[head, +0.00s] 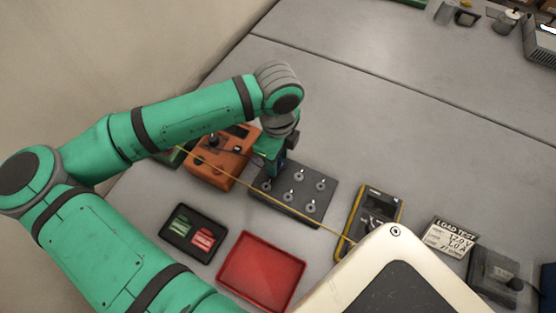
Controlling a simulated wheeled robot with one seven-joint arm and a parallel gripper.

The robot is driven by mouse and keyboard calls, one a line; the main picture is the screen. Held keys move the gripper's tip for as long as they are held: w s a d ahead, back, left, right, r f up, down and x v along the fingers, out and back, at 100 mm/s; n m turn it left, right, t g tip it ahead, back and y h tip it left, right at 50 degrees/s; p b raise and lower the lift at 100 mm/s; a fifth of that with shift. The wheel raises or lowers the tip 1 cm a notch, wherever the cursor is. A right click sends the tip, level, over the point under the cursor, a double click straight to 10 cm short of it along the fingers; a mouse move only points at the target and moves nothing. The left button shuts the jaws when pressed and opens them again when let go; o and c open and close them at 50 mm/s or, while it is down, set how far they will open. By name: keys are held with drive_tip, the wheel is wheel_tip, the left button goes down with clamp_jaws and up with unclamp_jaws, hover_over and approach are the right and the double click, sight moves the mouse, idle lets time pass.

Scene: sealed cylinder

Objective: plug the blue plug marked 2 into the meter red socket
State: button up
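My gripper (268,162) points down at the upper left edge of a dark grey block with several round metal posts (318,173). My wrist and the small scale hide its fingertips, so I cannot tell whether it holds anything. A small dark blue part (291,139) shows beside the gripper; I cannot tell whether it is a plug. A yellow and black meter (357,212) lies right of the block, partly covered by my pale body panel. Its red socket and any plug marked 2 cannot be made out.
An orange device (210,172) stands left of the block. A thin yellow cable (310,222) crosses the block. A black tray (180,250) with green and red pieces and an empty red tray (262,270) lie in front. A LOAD TEST card (451,236) lies right.

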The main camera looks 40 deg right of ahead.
clamp_jaws()
drive_tip(key=shift+r, duration=3)
